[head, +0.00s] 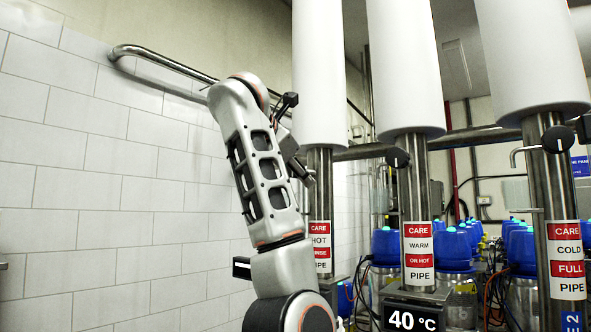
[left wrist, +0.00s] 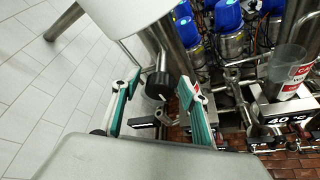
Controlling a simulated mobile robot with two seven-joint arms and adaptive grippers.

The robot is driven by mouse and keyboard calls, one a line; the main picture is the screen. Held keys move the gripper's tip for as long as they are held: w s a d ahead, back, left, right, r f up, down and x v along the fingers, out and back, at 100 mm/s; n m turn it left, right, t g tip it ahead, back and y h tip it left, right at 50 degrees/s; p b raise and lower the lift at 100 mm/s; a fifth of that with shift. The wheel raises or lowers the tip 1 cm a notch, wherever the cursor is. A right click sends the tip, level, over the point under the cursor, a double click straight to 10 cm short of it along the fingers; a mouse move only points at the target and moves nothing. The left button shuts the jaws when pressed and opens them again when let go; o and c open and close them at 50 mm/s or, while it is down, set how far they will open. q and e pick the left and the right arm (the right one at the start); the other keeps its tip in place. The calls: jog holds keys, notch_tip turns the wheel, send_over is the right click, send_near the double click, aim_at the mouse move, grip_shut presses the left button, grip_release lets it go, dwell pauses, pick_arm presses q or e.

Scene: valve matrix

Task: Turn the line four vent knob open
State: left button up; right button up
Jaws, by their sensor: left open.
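A black round knob (left wrist: 160,85) on a short stem shows in the left wrist view, just below a wide white pipe sleeve. My left gripper (left wrist: 159,80) is open, with one green-padded finger on each side of the knob. The fingertips appear apart from the knob, but I cannot tell the exact depth. In the head view my left arm reaches up to the left steel pipe (head: 320,195), labelled hot rinse. The left gripper (head: 305,177) is mostly hidden behind my arm there, as is this pipe's knob. No line number is readable on this pipe. My right gripper is out of view.
Similar black knobs sit on the middle pipe (head: 397,157) and right pipe (head: 557,139). A handrail (head: 165,62) runs along the tiled wall at left. Blue-capped valves (head: 453,248) and a 40 °C display (head: 411,320) stand behind and below. Open space lies left of my arm.

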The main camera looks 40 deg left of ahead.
pick_arm(q)
jog(key=c, duration=1.1)
jog(key=shift+n+h, duration=0.3)
jog(key=n+h, duration=0.1)
jog(key=n, duration=0.1)
jog(key=shift+n+g+h, duration=0.3)
jog(key=shift+h, duration=0.1)
jog(key=n+h, duration=0.2)
jog(key=n, duration=0.1)
jog(key=n+h, duration=0.2)
jog(key=n, duration=0.1)
jog(key=n+t+h, duration=0.1)
jog(key=n, duration=0.2)
jog(key=shift+h, duration=0.4)
